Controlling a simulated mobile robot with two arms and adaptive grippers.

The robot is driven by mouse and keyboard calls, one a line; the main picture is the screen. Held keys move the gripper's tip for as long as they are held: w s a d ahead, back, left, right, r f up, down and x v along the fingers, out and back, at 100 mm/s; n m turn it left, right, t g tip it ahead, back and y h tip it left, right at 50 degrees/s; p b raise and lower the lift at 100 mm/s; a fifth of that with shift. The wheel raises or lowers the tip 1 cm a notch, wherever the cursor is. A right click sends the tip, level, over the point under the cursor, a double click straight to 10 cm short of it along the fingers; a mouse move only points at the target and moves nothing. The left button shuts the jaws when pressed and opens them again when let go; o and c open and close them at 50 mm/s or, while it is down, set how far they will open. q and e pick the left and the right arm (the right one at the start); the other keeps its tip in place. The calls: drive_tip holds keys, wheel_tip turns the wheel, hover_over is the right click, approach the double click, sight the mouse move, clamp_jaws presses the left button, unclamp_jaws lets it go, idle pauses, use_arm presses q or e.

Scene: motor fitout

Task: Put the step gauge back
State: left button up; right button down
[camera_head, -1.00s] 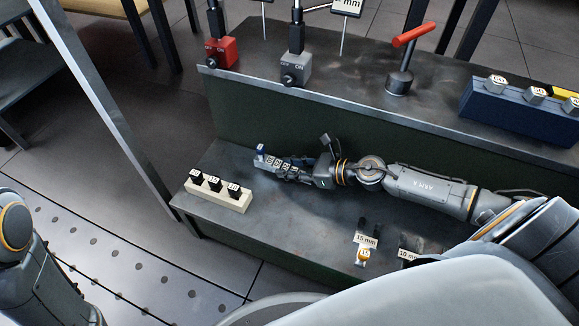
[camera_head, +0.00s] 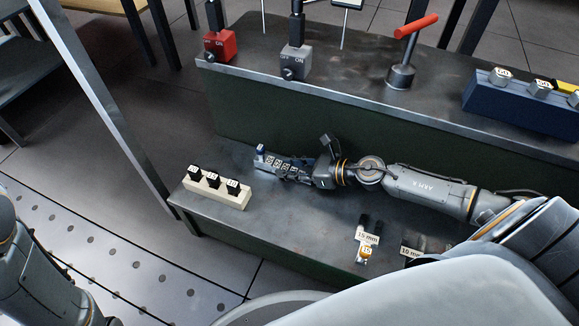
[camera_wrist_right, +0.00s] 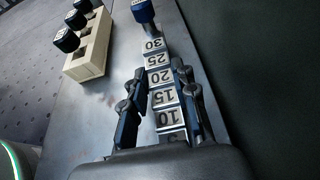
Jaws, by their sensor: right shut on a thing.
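The step gauge (camera_head: 272,161) is a stepped grey metal bar with a blue knob at its far end. In the right wrist view its steps (camera_wrist_right: 159,76) read 10 to 30, rising toward the blue knob (camera_wrist_right: 143,12). My right gripper (camera_head: 303,172) is shut on it, with one dark finger on each side, also seen in the wrist view (camera_wrist_right: 161,88). The gauge is over the lower shelf (camera_head: 285,225); I cannot tell whether it touches it. My left arm shows at the lower left, but its gripper is out of view.
A cream block (camera_head: 205,194) with three black-topped plugs sits left of the gauge. Labelled small parts (camera_head: 366,243) stand at the shelf's front. The upper shelf holds a red switch box (camera_head: 219,45), a grey one (camera_head: 296,61), a red-handled tool (camera_head: 402,72) and a blue rack (camera_head: 515,103).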

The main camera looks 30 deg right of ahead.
drive_tip(key=shift+f, duration=0.15)
drive_tip(key=c, duration=1)
unclamp_jaws()
drive_tip(key=shift+s+f, duration=0.1)
drive_tip(key=shift+f, duration=0.1)
drive_tip(key=v, duration=1)
drive_tip(key=shift+s+r, duration=0.1)
drive_tip(key=shift+r, duration=0.05)
drive_tip(key=shift+v, duration=0.85)
drive_tip(key=shift+r, duration=0.15)
